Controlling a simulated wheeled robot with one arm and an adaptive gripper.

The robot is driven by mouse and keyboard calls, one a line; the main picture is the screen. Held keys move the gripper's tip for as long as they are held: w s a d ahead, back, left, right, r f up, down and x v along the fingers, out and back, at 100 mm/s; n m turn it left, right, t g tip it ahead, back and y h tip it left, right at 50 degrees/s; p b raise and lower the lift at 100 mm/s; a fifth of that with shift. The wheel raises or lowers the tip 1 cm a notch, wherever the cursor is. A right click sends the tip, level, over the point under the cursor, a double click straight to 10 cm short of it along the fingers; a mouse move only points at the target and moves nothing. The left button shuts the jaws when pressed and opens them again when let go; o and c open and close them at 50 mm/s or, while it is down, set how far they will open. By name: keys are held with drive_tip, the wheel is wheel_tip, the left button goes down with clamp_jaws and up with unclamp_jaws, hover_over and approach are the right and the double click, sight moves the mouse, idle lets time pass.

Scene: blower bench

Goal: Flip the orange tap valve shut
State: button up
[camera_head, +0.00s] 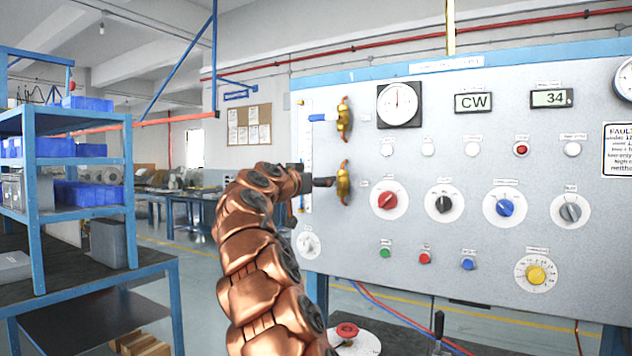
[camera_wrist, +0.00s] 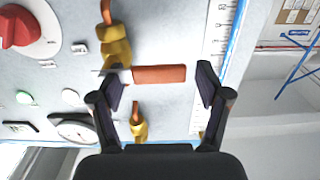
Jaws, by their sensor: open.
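The orange tap valve's lever (camera_wrist: 160,74) shows in the wrist view as a flat orange bar. It points sideways from a brass valve body (camera_wrist: 115,50), across the line of its pipe. My gripper (camera_wrist: 162,82) is open, with one finger towards each end of the lever; I cannot tell whether either touches it. In the head view my gripper (camera_head: 318,182) is at the left side of the lower brass valve (camera_head: 343,184) and hides most of its lever. A second brass valve (camera_head: 344,120), with a blue lever (camera_head: 318,117), is above it.
The grey panel (camera_head: 450,220) carries a gauge (camera_head: 399,103), displays, buttons and a red knob (camera_head: 388,200) close right of the lower valve. A printed scale strip (camera_wrist: 215,35) runs beside the valves. Blue shelving (camera_head: 85,180) stands at the left.

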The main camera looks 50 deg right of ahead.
drive_tip(key=s+a, duration=0.1)
drive_tip(key=a, duration=1.1)
drive_tip(key=shift+s, duration=0.25)
drive_tip(key=shift+d, duration=0.1)
idle(0.6)
drive_tip(key=s+a+f+n+g+y, duration=0.1)
drive_tip(key=s+a+f+n+y, duration=0.4)
drive_tip(key=a+f, duration=0.6)
drive_tip(key=s+a+f+n+y, duration=0.2)
drive_tip(key=s+a+f+y, duration=0.45)
drive_tip(key=f, duration=0.85)
drive_tip(key=s+a+f+n+g+y, duration=0.1)
drive_tip(key=s+a+f+n+y, duration=0.25)
drive_tip(key=s+a+f, duration=0.6)
drive_tip(key=s+a+f+n+g+y, duration=0.1)
drive_tip(key=s+a+f+n, duration=0.2)
drive_tip(key=s+a+f, duration=0.3)
drive_tip(key=s+a+f+n+g+y, duration=0.2)
drive_tip(key=s+a+f+n, duration=0.1)
drive_tip(key=a+f, duration=0.4)
wheel_tip(320, 180, up, 14)
drive_tip(key=a+t+p, duration=0.1)
drive_tip(key=p, duration=1.1)
drive_tip(key=shift+w+p, duration=0.2)
drive_tip(key=shift+p, duration=0.2)
drive_tip(key=shift+c, duration=0.3)
